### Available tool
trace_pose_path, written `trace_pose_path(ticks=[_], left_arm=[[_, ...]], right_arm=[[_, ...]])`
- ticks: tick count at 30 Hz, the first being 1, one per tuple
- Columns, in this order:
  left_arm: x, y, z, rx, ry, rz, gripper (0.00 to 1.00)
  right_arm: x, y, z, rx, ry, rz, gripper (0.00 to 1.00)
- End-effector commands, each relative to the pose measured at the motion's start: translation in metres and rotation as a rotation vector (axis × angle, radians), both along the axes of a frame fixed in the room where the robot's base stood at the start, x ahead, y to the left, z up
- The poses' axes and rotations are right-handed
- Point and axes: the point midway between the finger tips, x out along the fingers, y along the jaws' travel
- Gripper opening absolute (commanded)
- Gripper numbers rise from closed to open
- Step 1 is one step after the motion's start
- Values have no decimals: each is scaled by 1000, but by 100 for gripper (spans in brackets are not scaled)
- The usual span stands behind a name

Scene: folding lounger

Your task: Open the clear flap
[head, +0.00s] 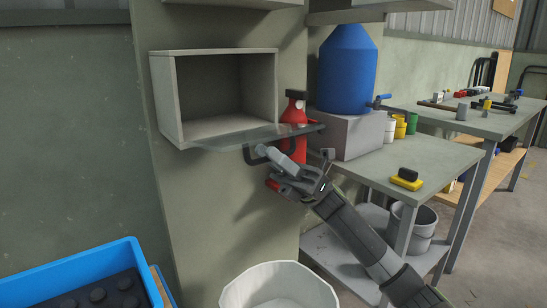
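The clear flap (228,138) is a see-through panel at the lower front edge of the open grey wall box (167,100). It sticks out about level, away from the opening, so the box's empty inside shows. A dark bar handle (249,155) hangs at the flap's outer edge. My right gripper (265,157) comes up from the lower right and its fingers overlap the handle, just below the flap. Whether they are closed on it is hard to see. My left gripper is not in view.
A red bottle (294,112) stands close behind the flap's right end. A blue jug (346,70) sits on a grey block (350,135) on the workbench (440,160). A white bin (280,285) and a blue crate (75,268) are below.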

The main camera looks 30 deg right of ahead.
Motion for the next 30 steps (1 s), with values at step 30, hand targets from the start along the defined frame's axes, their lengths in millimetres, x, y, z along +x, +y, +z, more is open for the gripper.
trace_pose_path(ticks=[30], left_arm=[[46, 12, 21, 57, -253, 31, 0]], right_arm=[[-6, -91, -90, 0, 3, -4, 32]])
